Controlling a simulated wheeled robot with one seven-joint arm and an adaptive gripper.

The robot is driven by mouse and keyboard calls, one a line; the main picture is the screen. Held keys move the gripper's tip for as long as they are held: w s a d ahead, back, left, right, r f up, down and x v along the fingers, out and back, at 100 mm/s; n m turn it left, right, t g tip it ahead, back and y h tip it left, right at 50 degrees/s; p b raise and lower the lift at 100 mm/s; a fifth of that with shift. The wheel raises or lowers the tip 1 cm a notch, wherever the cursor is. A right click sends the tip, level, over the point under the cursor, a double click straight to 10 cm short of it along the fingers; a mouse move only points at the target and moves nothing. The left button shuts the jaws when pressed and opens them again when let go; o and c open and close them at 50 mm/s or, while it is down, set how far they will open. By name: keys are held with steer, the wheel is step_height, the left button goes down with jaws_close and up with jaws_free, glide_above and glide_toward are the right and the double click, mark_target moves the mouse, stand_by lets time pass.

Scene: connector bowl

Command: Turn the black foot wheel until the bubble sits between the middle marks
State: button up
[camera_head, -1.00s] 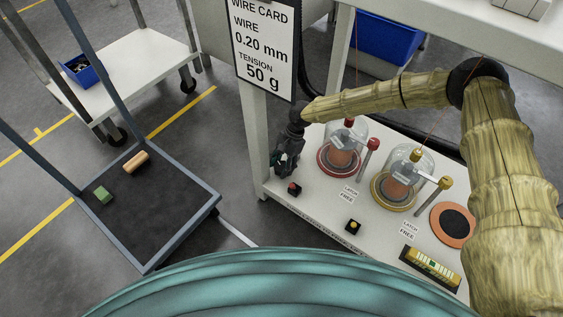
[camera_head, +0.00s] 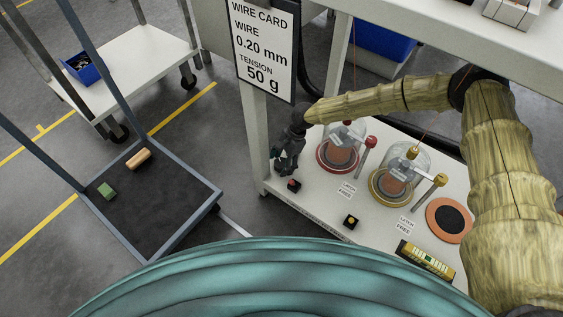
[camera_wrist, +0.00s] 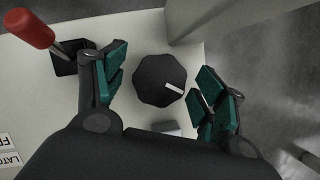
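The black foot wheel (camera_wrist: 160,80) shows in the wrist view as a faceted black knob with a white pointer line toward its lower right. My gripper (camera_wrist: 164,76) is open, its teal-padded fingers on either side of the wheel with visible gaps. In the head view my gripper (camera_head: 288,160) is over the bench's left corner and hides the wheel. A yellow level (camera_head: 428,261) with a green vial lies at the bench's front right. Its bubble and marks are too small to read.
A red-tipped lever (camera_wrist: 30,28) stands close to my left finger in the wrist view. Two glass domes (camera_head: 340,148) (camera_head: 398,178), posts and small buttons (camera_head: 351,221) occupy the bench (camera_head: 320,212). A bench leg (camera_head: 257,145) stands left of my gripper.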

steer(key=v, duration=1.2)
steer(key=shift+d, duration=0.15)
